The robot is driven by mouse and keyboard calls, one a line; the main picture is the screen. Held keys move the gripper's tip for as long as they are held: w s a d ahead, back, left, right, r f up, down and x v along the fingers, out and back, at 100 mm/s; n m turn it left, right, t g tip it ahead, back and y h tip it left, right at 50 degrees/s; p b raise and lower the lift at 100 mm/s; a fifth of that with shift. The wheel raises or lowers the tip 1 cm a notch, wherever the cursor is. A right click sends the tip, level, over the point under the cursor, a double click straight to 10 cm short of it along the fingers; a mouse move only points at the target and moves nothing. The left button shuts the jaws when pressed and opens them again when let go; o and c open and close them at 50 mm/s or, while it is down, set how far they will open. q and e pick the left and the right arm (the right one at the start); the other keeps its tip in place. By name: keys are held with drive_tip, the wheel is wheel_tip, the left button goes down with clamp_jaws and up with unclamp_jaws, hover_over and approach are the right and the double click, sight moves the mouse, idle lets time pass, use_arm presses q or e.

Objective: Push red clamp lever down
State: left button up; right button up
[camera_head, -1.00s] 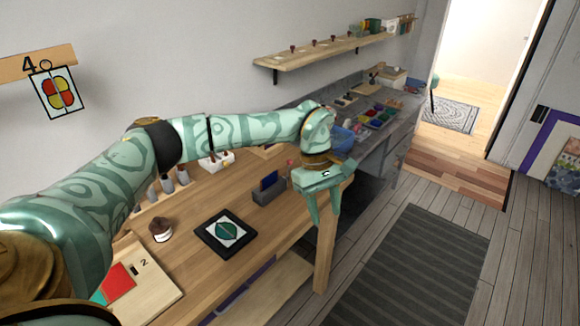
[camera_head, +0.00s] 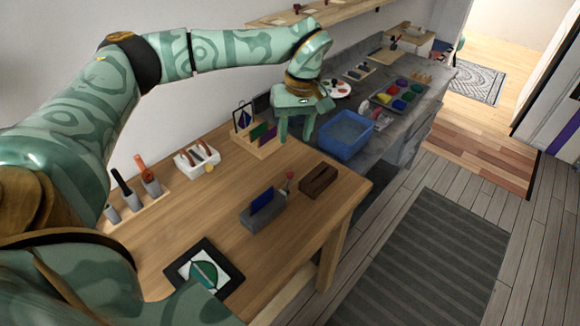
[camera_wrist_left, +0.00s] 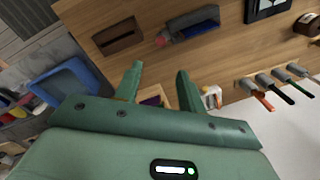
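The red clamp lever (camera_head: 289,175) stands up at the far right end of a grey clamp block (camera_head: 264,213) that holds a blue card (camera_head: 262,200). In the left wrist view the red lever end (camera_wrist_left: 160,40) and the grey block (camera_wrist_left: 190,27) show beyond the fingers, near the top. My left gripper (camera_head: 296,132) is open and empty, with its two fingers pointing down, beyond the clamp toward the back of the wooden table. It is apart from the lever; the open fingers also show in the wrist view (camera_wrist_left: 160,73). My right gripper is not in view.
A dark brown slotted block (camera_head: 319,180) stands right of the clamp. A card rack (camera_head: 258,145) is close to my left gripper, and a blue bin (camera_head: 346,135) is to its right. A white caddy (camera_head: 197,160) and tool holders stand at the left.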

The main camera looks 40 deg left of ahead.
sight(290, 172)
use_arm(q)
drive_tip(key=f, duration=0.2)
drive_tip(key=s+f+b, duration=0.1)
drive_tip(key=f, duration=0.1)
drive_tip(key=shift+d, duration=0.1)
drive_tip(key=f+b, duration=0.1)
drive_tip(key=f, duration=0.6)
drive_tip(key=f+b, duration=0.1)
drive_tip(key=f, duration=0.2)
drive_tip(key=shift+s+a+f+b, duration=0.15)
drive_tip(key=shift+s+a+b, duration=0.05)
drive_tip(key=shift+a+b, duration=0.15)
drive_tip(key=shift+a+f, duration=0.1)
drive_tip(key=shift+f, duration=0.25)
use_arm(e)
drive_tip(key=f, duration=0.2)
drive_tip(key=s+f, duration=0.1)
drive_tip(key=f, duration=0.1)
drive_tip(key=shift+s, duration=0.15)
use_arm(q)
clamp_jaws()
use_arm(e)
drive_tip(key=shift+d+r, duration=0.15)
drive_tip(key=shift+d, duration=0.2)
